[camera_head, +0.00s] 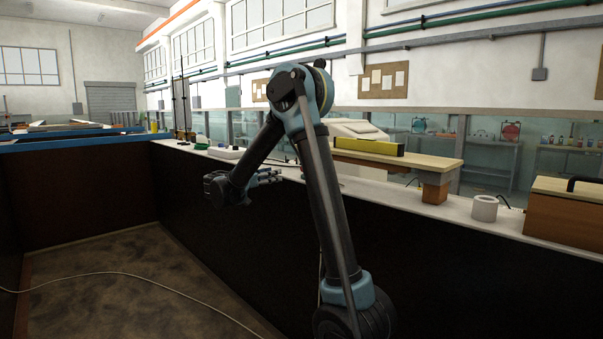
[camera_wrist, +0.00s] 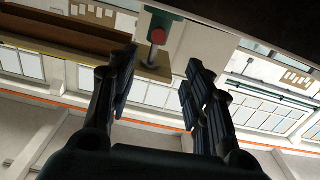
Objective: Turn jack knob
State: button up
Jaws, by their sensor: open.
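My gripper (camera_head: 272,178) is at the end of my arm, beside the long white-topped bench in the head view. In the wrist view my gripper (camera_wrist: 162,72) is open, with two dark fingers apart and nothing between them. A red round knob-like part (camera_wrist: 158,35) on a short grey stem shows with a dark green block (camera_wrist: 165,20) at the top of the wrist view. It lies ahead of the fingertips, roughly in line with the gap, with no contact visible. I cannot make out the knob in the head view.
The white bench top (camera_head: 400,196) carries a wooden plank (camera_head: 425,159) with a yellow bar (camera_head: 368,146), a white roll (camera_head: 484,208) and a wooden box (camera_head: 560,215) at right. Below is a sunken floor (camera_head: 130,285) with a pale cable across it.

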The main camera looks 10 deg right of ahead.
jog(key=x, duration=1.7)
jog(key=c, duration=1.1)
